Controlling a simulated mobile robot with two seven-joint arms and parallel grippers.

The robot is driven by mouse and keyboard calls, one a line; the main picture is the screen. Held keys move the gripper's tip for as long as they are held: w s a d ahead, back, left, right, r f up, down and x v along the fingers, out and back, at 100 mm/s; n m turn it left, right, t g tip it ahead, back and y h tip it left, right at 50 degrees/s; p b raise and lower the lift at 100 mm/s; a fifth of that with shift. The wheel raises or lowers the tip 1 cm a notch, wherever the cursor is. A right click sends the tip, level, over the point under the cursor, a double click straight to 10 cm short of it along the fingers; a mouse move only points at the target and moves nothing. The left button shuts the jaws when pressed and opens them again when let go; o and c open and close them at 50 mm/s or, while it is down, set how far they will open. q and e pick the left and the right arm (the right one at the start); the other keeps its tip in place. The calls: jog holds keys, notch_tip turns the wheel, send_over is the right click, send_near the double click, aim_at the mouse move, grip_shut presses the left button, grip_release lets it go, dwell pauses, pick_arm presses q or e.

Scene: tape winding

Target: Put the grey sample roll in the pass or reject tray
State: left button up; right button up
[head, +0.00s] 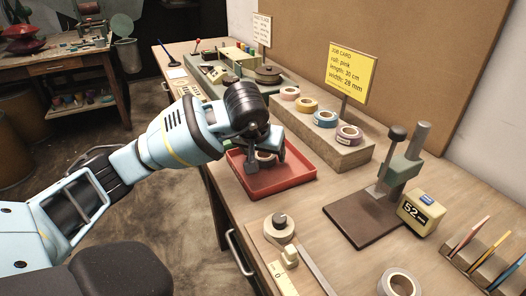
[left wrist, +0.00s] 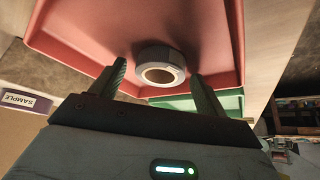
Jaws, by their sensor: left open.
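The grey sample roll (left wrist: 160,72) lies in the red tray (left wrist: 82,30), as the left wrist view shows. In the head view the red tray (head: 268,187) sits near the table's front edge, and the roll (head: 266,156) is partly hidden by my gripper. My left gripper (head: 267,160) is over the tray with its fingers open. In the left wrist view its fingers (left wrist: 160,85) stand on either side of the roll with gaps. A green tray (left wrist: 232,101) shows beyond the red one. My right gripper is out of view.
A press (head: 380,205) stands to the right, beside a 52 mm gauge (head: 421,212). Another grey roll (head: 398,284) is at the front.

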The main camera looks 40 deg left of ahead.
pick_arm(q)
jog(key=shift+s+r, duration=0.15)
jog(key=shift+r, duration=0.3)
jog(key=p+v, duration=0.1)
jog(key=v, duration=1)
jog(key=shift+r+p, duration=0.2)
jog(key=shift+p, duration=0.15)
